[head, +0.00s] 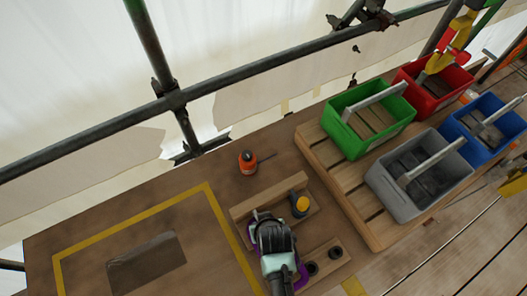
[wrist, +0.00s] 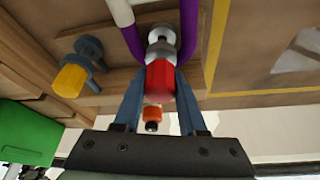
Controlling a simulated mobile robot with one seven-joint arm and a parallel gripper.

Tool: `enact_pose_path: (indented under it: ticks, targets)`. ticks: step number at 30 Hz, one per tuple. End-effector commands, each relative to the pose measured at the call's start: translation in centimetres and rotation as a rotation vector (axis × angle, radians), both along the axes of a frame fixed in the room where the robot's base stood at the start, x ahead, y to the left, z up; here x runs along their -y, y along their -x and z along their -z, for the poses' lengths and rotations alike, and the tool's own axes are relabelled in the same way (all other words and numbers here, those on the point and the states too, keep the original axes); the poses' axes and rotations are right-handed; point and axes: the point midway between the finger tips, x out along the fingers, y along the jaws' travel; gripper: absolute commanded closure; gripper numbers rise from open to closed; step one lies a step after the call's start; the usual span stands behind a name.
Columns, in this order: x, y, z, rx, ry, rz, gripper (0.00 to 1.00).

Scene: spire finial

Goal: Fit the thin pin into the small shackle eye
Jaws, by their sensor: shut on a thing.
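My gripper (wrist: 160,88) is shut on a red hexagonal pin head (wrist: 160,78) in the wrist view. A grey metal shank (wrist: 160,48) extends from it, between the two arms of a purple shackle (wrist: 189,30). I cannot tell whether the shank sits in an eye. In the head view my gripper (head: 268,222) covers most of the purple shackle (head: 301,274) and hides the pin. A smaller blue-grey shackle (head: 298,211) with a yellow pin head (head: 302,203) stands beside it. The wrist view also shows that shackle (wrist: 90,50) and yellow head (wrist: 69,81) at left.
A wooden block with dark round holes (head: 335,253) lies right of my gripper. An orange bottle-like item (head: 248,162) stands behind. Green (head: 368,112), grey (head: 420,178), red and blue bins fill the pallet at right. The yellow-outlined area (head: 130,215) at left is mostly clear.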

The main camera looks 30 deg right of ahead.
Motion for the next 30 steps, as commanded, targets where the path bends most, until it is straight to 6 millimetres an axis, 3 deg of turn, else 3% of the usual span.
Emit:
enact_pose_path:
  ticks: [8,9,15,25,30]
  targets:
    - [0.0,0.0,0.8,0.001,0.0,0.0,1.0]
    - [0.0,-0.1,0.8,0.001,0.0,0.0,0.58]
    - [0.0,0.0,0.7,0.001,0.0,0.0,0.25]
    - [0.0,0.1,0.6,0.0,0.0,0.0,0.25]
    - [-0.1,0.6,-0.7,0.001,0.0,0.0,0.25]
